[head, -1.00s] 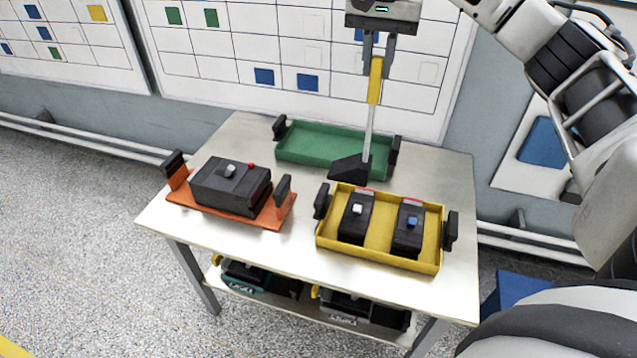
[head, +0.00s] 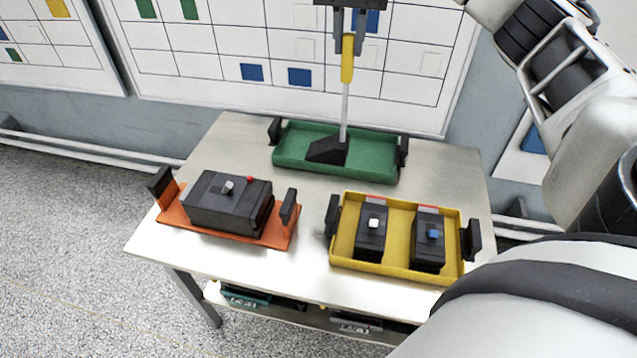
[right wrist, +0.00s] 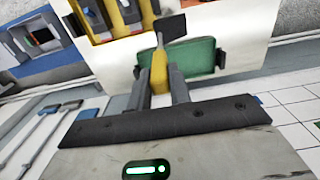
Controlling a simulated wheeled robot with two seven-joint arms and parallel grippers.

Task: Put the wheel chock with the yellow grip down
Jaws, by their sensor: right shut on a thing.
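The wheel chock (head: 326,150) is a black wedge on a thin grey rod with a yellow grip (head: 347,58). My right gripper (head: 347,38) is shut on the yellow grip and holds the chock upright. In the head view the wedge appears over the green tray (head: 375,172) at the back of the table; I cannot tell whether it touches the tray. In the right wrist view the yellow grip (right wrist: 159,75) sits between the fingers, with the green tray (right wrist: 192,58) beyond. My left gripper is not in view.
A yellow tray (head: 398,268) with two black breakers stands at the front right of the table (head: 290,275). An orange tray (head: 172,216) with a black box (head: 228,205) stands at the left. Bare tabletop lies between them. More devices lie on the lower shelf.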

